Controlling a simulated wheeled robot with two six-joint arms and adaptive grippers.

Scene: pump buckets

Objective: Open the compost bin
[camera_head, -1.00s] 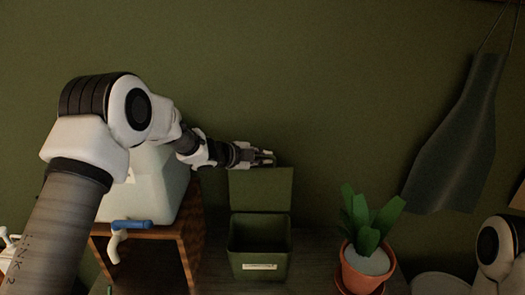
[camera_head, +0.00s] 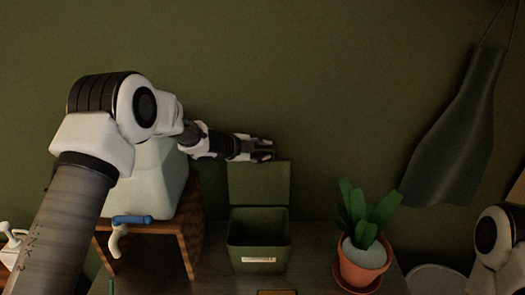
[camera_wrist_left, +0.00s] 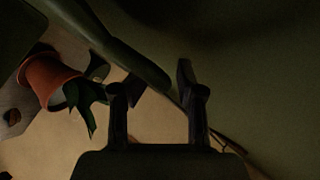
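The compost bin (camera_head: 258,257) is a green box with a small pale label on its front, standing on the counter in the head view. Its lid (camera_head: 259,184) stands upright at the back, and the dark inside shows. My left gripper (camera_head: 268,150) is just above the lid's top edge, apart from it as far as I can see. Its fingers are spread and empty. The same fingers show in the left wrist view (camera_wrist_left: 158,100) with a gap between them. Only part of my right arm shows at the lower right of the head view, and its gripper is out of view.
A potted plant (camera_head: 361,262) stands right of the bin. A pale container (camera_head: 158,190) with a blue-handled tap sits on a wooden stand (camera_head: 190,226) to the left. A dark apron (camera_head: 455,150) hangs on the wall at right. The wall above the bin is bare.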

